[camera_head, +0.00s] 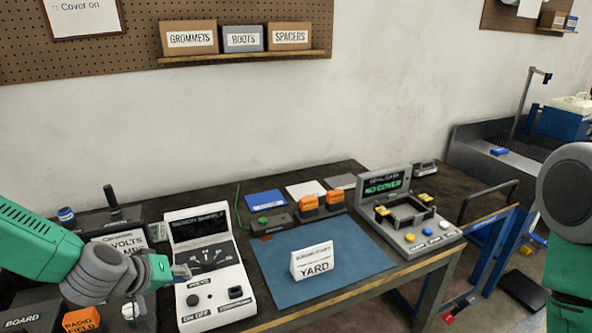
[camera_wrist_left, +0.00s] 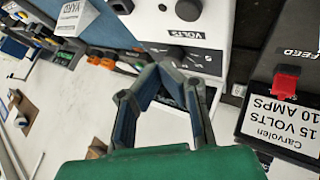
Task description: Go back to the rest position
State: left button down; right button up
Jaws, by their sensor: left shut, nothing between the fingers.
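My left gripper (camera_head: 181,272) is at the lower left of the head view, beside the left edge of the white bench meter (camera_head: 212,290). Its fingers are shut and empty. In the left wrist view the fingertips (camera_wrist_left: 157,76) come together in front of the meter's dark panel, below its VOLTS label (camera_wrist_left: 178,33). I cannot tell whether they touch the meter. My right arm (camera_head: 570,190) shows only in part at the right edge of the head view, and its gripper is out of frame.
A blue mat (camera_head: 285,288) with a white YARD card (camera_head: 312,262) lies mid-table. A grey test fixture (camera_head: 412,222) reading NO COVER stands to its right. A box labelled 15 VOLTS 10 AMPS (camera_wrist_left: 285,125) is close by the left gripper. Orange blocks (camera_head: 310,202) sit behind the mat.

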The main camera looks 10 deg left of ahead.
pick_arm(q)
jog(key=s+d+f, duration=0.1)
jog(key=s+f, duration=0.1)
jog(key=s+d+f+g, duration=0.1)
jog(key=s+f, duration=0.1)
jog(key=s+f+m+g, duration=0.1)
jog(key=s, duration=0.1)
jog(key=shift+d+f, duration=0.4)
jog(key=s+f+m+g+y, duration=0.1)
jog(key=s+f+m+g, duration=0.3)
jog(key=s, duration=0.9)
jog(key=s+f+g+y, duration=0.25)
jog(key=s+f, duration=0.45)
jog(key=s, duration=0.6)
notch_tip(320, 180, down, 12)
jog(key=w+d+m+b, duration=0.1)
jog(key=w+b, duration=0.1)
jog(key=b, duration=1.1)
jog(key=shift+w+h+b, duration=0.3)
jog(key=shift+w+h, duration=0.1)
jog(key=shift+h, duration=0.05)
pick_arm(e)
notch_tip(320, 180, down, 14)
jog(key=shift+r, duration=0.15)
pick_arm(q)
jog(key=shift+f+t, duration=0.1)
jog(key=shift+t, duration=0.15)
pick_arm(e)
jog(key=shift+d, duration=0.1)
